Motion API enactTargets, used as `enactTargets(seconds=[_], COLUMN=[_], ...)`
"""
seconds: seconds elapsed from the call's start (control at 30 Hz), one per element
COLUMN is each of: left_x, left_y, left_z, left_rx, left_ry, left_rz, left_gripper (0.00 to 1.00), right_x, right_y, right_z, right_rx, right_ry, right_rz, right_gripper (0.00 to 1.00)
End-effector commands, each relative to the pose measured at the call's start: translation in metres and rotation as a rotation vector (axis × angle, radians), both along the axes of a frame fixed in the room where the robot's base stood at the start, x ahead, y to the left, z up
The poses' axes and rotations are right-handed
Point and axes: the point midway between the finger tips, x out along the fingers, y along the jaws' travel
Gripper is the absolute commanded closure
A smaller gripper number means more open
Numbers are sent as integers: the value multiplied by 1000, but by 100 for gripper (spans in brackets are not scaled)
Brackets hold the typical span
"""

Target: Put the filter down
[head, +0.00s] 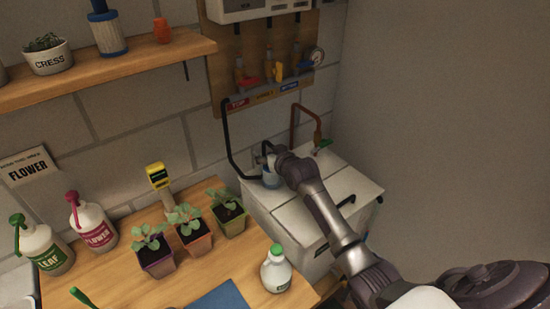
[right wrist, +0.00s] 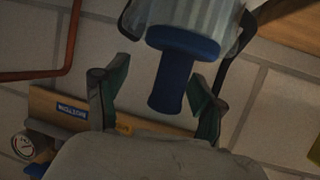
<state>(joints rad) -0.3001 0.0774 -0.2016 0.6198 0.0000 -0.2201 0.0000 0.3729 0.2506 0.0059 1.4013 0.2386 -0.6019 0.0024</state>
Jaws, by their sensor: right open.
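The filter (head: 272,180), with a clear ribbed body and blue end, stands on the pale lidded box at the back right in the head view. In the right wrist view the filter (right wrist: 187,40) shows its blue collar and blue stem pointing down in the picture. My right gripper (head: 268,155) is at the filter's top. In the right wrist view my right gripper (right wrist: 155,92) is open, its green-padded fingers on either side of the blue stem with gaps visible. The filter's far end is cut off there. My left gripper is not in view.
The pale box (head: 348,185) has a copper pipe (head: 306,110) and a black hose (head: 228,150) beside the filter. A wall board (head: 235,60) hangs behind. Potted seedlings (head: 193,235) and a green-capped bottle (head: 276,272) stand on the wooden bench (head: 115,280).

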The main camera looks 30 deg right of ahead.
Motion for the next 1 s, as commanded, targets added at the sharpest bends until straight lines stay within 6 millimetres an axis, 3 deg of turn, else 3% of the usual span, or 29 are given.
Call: enactTargets(seconds=[0.4, 0.6, 1.0], left_x=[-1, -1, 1], left_y=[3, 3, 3], left_z=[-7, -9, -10], left_rx=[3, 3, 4], left_ry=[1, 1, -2], left_rz=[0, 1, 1], left_gripper=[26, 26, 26], right_x=[-74, -101, -110], right_y=[3, 5, 5], right_z=[28, 40, 44], right_rx=[-2, -1, 0], right_ry=[-1, 0, 1], right_rz=[0, 0, 0], right_gripper=[31, 31, 31])
